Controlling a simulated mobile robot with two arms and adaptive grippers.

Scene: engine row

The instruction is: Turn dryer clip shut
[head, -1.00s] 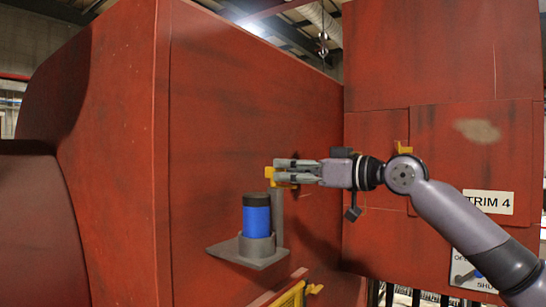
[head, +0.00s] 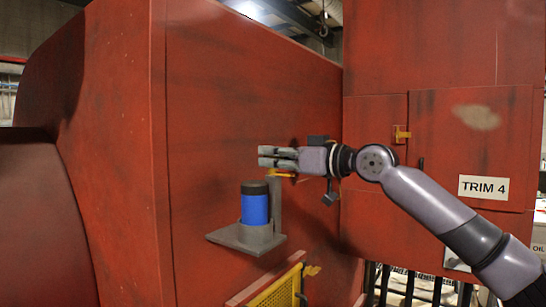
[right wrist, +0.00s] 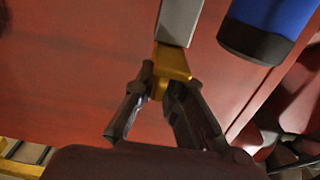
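The dryer is a blue cylinder with a black cap (head: 255,208) on a grey bracket (head: 240,236) fixed to the red wall; it also shows at the upper right in the right wrist view (right wrist: 265,30). The yellow dryer clip (head: 283,174) is at the top of the grey post (head: 275,195) beside it, partly hidden by my gripper. My right gripper (head: 266,157) reaches in from the right at the clip. In the right wrist view the clip's yellow tab (right wrist: 161,88) sits between the two close fingers, which appear shut on it. My left gripper is not in view.
A red panel labelled TRIM 4 (head: 484,187) with a yellow latch (head: 401,134) stands at the right. A yellow mesh guard (head: 275,292) is below the bracket. The space left of the dryer, along the wall, is clear.

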